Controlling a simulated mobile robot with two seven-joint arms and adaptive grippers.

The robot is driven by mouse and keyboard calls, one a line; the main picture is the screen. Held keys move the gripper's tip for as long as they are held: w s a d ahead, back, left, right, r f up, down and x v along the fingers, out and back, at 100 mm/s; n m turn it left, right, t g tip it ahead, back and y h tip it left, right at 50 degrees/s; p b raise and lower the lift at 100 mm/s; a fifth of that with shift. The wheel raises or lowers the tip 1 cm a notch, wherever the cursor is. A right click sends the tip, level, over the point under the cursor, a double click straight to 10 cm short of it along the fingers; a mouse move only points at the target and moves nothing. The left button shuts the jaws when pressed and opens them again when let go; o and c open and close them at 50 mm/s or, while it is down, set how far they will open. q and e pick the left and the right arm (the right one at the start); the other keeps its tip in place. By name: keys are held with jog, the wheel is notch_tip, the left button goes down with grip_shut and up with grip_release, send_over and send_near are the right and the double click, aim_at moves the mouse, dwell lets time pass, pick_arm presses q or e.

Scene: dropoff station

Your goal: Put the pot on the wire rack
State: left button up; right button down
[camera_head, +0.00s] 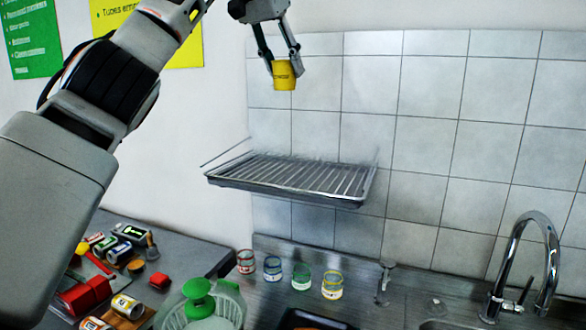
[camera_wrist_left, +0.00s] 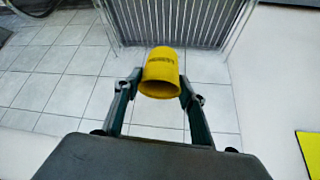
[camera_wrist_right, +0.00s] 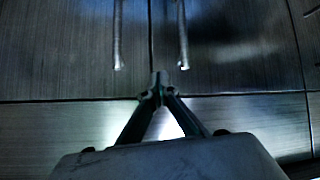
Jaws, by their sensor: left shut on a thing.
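The yellow pot (camera_head: 284,80) is held up in front of the tiled wall, above the wire rack, in the head view. My left gripper (camera_head: 284,70) is shut on it, one finger on each side. The left wrist view also shows the pot (camera_wrist_left: 161,66) between the fingers. The wire rack (camera_head: 300,176) is a flat metal grid on the wall, with its bars bare. It also shows beyond the pot in the left wrist view (camera_wrist_left: 175,22). My right gripper (camera_wrist_right: 158,88) is shut, its fingertips together with nothing seen between them, over a metal surface.
Below the rack, several small glass jars (camera_head: 302,277) stand in a row on the metal counter. A chrome faucet (camera_head: 545,240) rises at the right.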

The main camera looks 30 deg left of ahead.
pick_arm(q)
notch_tip(320, 180, down, 20)
dwell(0.7)
jog(key=shift+f, duration=0.1)
jog(key=o, duration=0.8)
jog(key=shift+s+r, duration=0.15)
jog(key=shift+r, duration=0.3)
jog(key=v, duration=1.1)
jog(key=shift+s+r, duration=0.1)
